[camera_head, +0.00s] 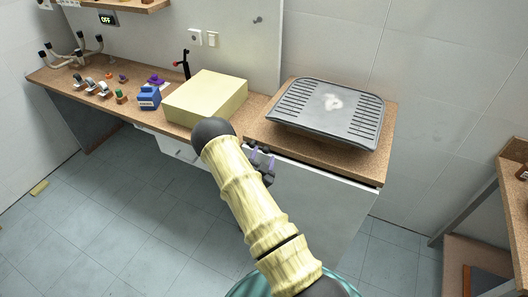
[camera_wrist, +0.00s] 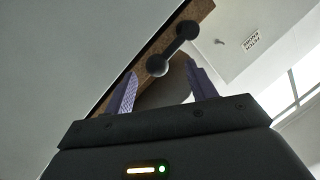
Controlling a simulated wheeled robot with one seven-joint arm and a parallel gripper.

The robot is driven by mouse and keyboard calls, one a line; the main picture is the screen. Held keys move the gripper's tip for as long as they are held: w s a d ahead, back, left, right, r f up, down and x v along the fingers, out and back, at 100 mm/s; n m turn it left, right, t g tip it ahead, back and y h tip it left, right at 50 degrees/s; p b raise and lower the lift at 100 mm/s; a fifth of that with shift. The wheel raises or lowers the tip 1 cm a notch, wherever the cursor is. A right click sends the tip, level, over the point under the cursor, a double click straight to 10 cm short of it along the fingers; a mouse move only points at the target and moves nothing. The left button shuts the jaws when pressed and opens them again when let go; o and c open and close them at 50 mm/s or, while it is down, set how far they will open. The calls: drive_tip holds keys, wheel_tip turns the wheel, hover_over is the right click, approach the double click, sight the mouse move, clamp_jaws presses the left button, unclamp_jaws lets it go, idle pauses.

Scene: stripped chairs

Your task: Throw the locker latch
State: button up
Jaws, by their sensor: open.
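The white locker (camera_head: 315,205) stands at the right under a wooden top, its front partly hidden by my arm. In the wrist view a dark dumbbell-shaped handle (camera_wrist: 172,49) with two round ends, which looks like the latch, slants in front of the wooden edge. My gripper (camera_wrist: 160,80) is open, with purple fingers either side of the handle's lower ball; the handle appears just beyond the fingertips, and I cannot tell whether they touch. In the head view my gripper (camera_head: 264,165) is by the locker's upper left front, mostly hidden behind my arm.
A grey ribbed tray (camera_head: 330,112) lies on the locker top. A cream box (camera_head: 206,98), a blue block (camera_head: 149,97) and several small fittings sit on the bench to the left. A wooden shelf unit (camera_head: 513,180) stands at right. The floor at left is mostly clear.

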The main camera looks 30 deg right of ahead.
drive_tip(key=shift+x, duration=0.95)
